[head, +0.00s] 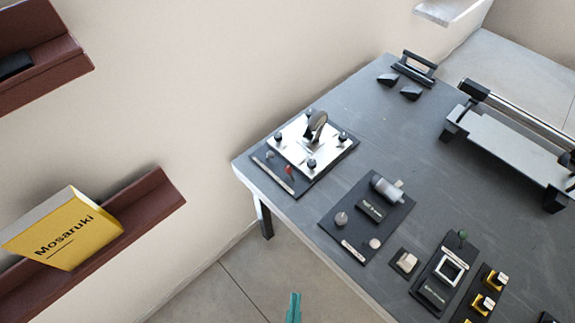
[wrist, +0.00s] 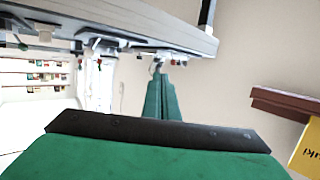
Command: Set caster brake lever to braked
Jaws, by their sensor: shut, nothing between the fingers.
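The caster assembly (head: 316,127) stands on a bright metal plate with dark knobs at its corners, on a black base at the table's near left corner. A small red-tipped part (head: 289,172) sits at the front of this base; I cannot tell whether it is the brake lever, nor its setting. My gripper (head: 293,297) is teal, shut and empty. It shows at the bottom of the head view, apart from the caster and in front of the table edge. In the wrist view my gripper's green fingers (wrist: 162,85) are together, with the table edge above them.
The grey table (head: 345,95) also holds a black panel with a grey cylinder (head: 386,189), a switch panel (head: 447,270), yellow-based switches (head: 487,299) and a long rail fixture (head: 515,135). Wall shelves, one with a yellow book (head: 62,228), stand at left.

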